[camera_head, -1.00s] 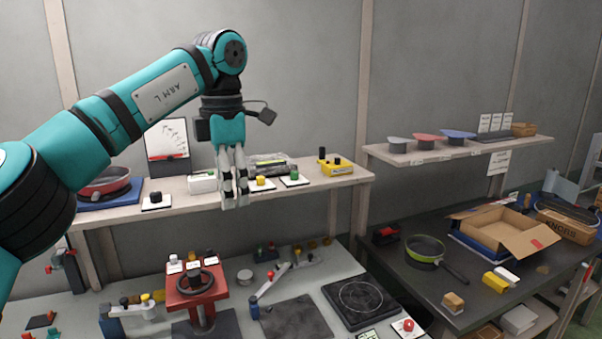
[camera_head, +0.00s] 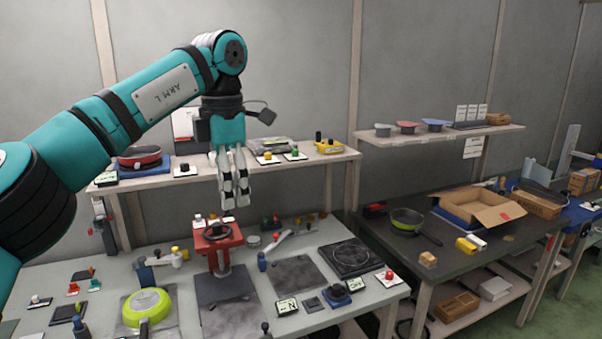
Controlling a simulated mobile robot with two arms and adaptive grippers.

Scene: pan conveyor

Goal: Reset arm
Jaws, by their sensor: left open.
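My left gripper (camera_head: 230,200) hangs from the teal left arm with its fingers pointing down. Its two fingers stand apart with nothing between them. In the picture it overlaps the front of the back shelf and sits above the red press-like device (camera_head: 217,240); I cannot tell the exact distance between them. My right gripper is not in view.
A grey worktable (camera_head: 330,312) holds a lime green pan (camera_head: 146,304), a black hot plate (camera_head: 350,256) and several small buttons. The back shelf (camera_head: 330,157) carries a red pan (camera_head: 140,157). On the right, a dark table (camera_head: 470,262) holds an open cardboard box (camera_head: 480,212).

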